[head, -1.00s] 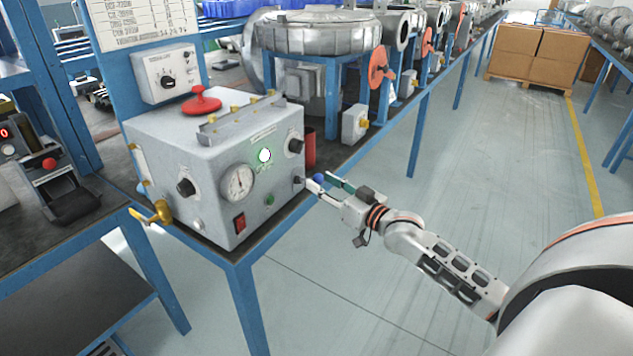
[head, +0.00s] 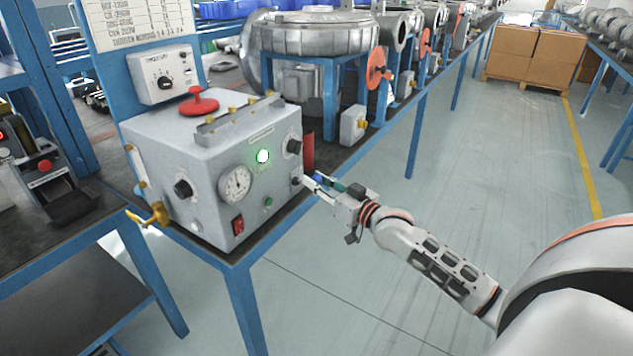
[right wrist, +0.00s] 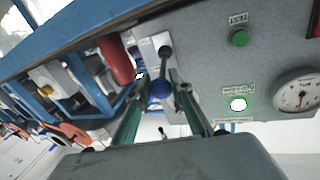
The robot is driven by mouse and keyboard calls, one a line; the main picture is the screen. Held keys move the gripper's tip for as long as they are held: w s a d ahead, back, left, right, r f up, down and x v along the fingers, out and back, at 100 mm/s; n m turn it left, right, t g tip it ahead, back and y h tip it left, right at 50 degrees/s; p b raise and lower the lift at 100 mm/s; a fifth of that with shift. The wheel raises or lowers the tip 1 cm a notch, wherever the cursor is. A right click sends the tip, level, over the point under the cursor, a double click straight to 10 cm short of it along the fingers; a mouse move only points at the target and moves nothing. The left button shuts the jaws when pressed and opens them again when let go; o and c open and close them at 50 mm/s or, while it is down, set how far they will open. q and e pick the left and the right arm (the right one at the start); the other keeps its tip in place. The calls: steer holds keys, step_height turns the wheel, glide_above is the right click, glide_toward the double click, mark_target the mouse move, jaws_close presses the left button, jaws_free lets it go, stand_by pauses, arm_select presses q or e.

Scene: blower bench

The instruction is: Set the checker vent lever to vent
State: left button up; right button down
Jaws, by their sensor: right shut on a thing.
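The checker (head: 160,150) is a grey box on the blue-legged bench in the head view. Its vent lever (right wrist: 165,52) has a dark metal stem and a blue ball knob (right wrist: 161,90). The knob shows small in the head view (head: 318,180), by the box's lower right front corner. My right gripper (head: 314,184) is at this corner. In the right wrist view its fingers (right wrist: 158,104) are shut on the blue knob, one on each side. The lever's position label cannot be read. My left gripper is not in view.
The front panel carries a pressure gauge (head: 237,184), a lit green lamp (head: 263,156), a red switch (head: 238,225) and black knobs. A red cylinder (head: 308,152) stands close behind the lever. Blowers (head: 318,35) line the bench beyond.

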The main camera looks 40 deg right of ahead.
steer(key=shift+f, duration=0.35)
arm_select(q)
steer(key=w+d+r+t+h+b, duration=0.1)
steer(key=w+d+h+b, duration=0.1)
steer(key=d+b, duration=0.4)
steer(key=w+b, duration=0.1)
steer(key=b, duration=0.4)
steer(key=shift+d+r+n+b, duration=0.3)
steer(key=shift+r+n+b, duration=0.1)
arm_select(e)
step_height(320, 180, down, 5)
steer(key=m+t, duration=0.1)
steer(key=t, duration=0.2)
steer(key=m+t, duration=0.1)
steer(key=t, duration=0.3)
steer(key=shift+f+m+h, duration=0.2)
steer(key=shift+m+h, duration=0.2)
steer(key=shift+w+f, duration=0.1)
steer(key=shift+f, duration=0.1)
steer(key=c, duration=1.8)
jaws_free()
steer(key=shift+w, duration=0.1)
steer(key=shift+r, duration=0.15)
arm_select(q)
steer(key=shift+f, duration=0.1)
